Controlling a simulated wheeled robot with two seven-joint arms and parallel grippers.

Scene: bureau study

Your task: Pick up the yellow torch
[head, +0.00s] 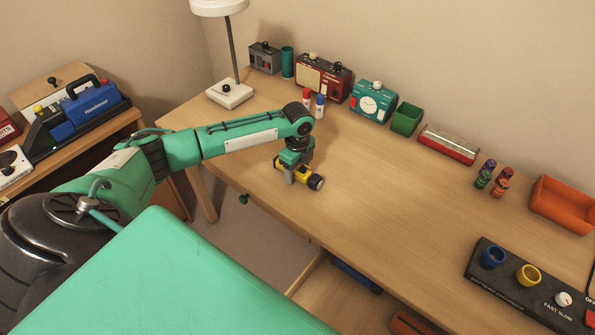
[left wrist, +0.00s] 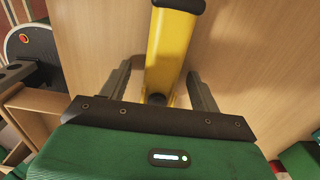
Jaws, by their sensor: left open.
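The yellow torch (head: 306,177) with black ends lies on the wooden desk near its front edge. In the left wrist view the yellow torch (left wrist: 170,48) runs between the two grey fingers, with bare gaps on both sides. My left gripper (head: 291,174) is open over the torch, one finger on either side; its fingers also show in the left wrist view (left wrist: 158,82). The far part of the torch is cut off by the top of the wrist view. My right gripper is not in view.
The desk (head: 380,190) is clear around the torch. A lamp (head: 230,93), red radio (head: 322,77), teal clock (head: 372,102), green bin (head: 406,118) and orange tray (head: 562,205) stand along the back. A black charger (head: 510,281) is at right. An open drawer (head: 330,298) juts out below.

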